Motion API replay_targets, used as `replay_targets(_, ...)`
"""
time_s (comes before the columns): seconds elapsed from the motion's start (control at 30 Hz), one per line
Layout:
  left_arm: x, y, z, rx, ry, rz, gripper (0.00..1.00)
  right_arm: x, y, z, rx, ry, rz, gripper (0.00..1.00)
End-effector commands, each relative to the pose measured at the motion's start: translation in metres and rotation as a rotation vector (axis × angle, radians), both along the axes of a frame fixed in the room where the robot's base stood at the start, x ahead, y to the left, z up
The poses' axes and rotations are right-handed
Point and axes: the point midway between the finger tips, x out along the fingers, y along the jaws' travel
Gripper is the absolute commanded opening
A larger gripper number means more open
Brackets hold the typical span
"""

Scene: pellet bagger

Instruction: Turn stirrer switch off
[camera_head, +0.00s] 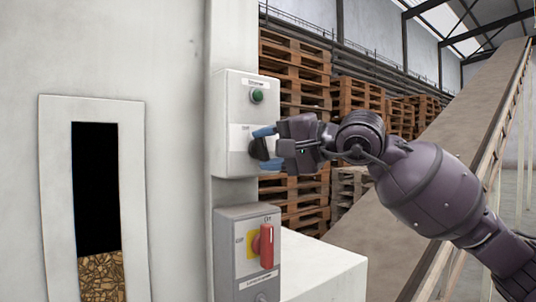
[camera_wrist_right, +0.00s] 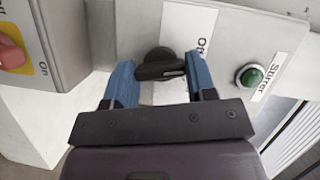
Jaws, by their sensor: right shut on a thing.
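The stirrer switch is a black rotary knob (camera_wrist_right: 160,65) on a light grey control box (camera_head: 232,105). In the head view the knob (camera_head: 257,149) is partly hidden by my fingers. My right gripper (camera_head: 266,147) is at the box with its blue fingers on either side of the knob, shut on its handle. In the wrist view the handle lies crosswise between the fingertips (camera_wrist_right: 160,62). An "Off" label shows beside the knob; any other position mark is hidden. A green lamp (camera_head: 257,96) labelled "Stirrer" sits above the knob. My left gripper is not in view.
Below is a second grey box with a red handle (camera_head: 266,246) on a yellow plate, marked Off and On. A window (camera_head: 97,190) at left shows brown pellets. Pallet stacks (camera_head: 295,80) and a sloping conveyor (camera_head: 440,150) stand behind my arm.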

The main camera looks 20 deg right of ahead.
Motion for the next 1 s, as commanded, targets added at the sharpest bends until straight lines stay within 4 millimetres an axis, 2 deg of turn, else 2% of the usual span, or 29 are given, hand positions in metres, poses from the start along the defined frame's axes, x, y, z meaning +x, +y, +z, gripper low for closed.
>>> replay_targets(0.4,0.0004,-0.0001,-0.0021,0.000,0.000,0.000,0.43,0.0000,0.0007,-0.0007,-0.204,-0.070,0.001,0.27)
replay_targets(1.0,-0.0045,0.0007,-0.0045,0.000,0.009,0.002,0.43,-0.0001,0.0011,-0.0013,-0.241,-0.083,0.002,0.27)
